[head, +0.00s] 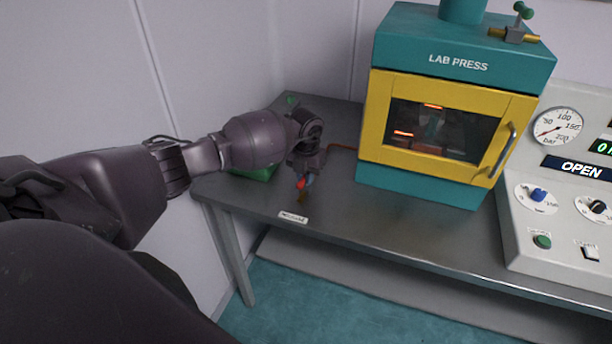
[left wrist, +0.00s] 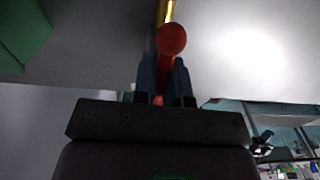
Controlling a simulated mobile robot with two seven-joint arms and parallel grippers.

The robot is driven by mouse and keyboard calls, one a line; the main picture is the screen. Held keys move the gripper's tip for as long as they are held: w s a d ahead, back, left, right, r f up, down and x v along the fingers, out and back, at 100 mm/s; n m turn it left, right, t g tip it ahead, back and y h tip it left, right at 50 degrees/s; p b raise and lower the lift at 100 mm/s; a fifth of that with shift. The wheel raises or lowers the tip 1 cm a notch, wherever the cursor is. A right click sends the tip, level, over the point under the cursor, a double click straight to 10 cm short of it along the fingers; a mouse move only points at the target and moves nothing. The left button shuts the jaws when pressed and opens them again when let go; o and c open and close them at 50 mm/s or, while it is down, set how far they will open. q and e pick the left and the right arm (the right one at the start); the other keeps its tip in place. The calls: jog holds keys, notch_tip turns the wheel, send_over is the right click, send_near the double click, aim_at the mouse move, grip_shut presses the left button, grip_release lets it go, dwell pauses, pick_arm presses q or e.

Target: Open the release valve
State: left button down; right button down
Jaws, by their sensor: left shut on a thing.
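The release valve shows as a small brass body (head: 302,196) with a red handle (head: 300,184) on the bench, left of the press. In the left wrist view, the red handle with its round end knob (left wrist: 172,39) stands between my finger pads, and a strip of brass (left wrist: 166,10) shows beyond it. My left gripper (head: 304,182) points down over the valve and is shut on the red handle; it also shows in the left wrist view (left wrist: 165,85). The gripper hides much of the valve. My right gripper is not in view.
The teal and yellow lab press (head: 456,130) stands right of my left gripper, its door closed. A control panel (head: 560,220) reading OPEN is farther right. A label (head: 292,217) marks the bench's front edge.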

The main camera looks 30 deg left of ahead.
pick_arm(q)
jog(key=shift+n, duration=0.5)
jog(key=c, duration=1.2)
grip_release()
jog(key=shift+o, duration=0.2)
jog(key=shift+r, duration=0.1)
notch_tip(320, 180, up, 11)
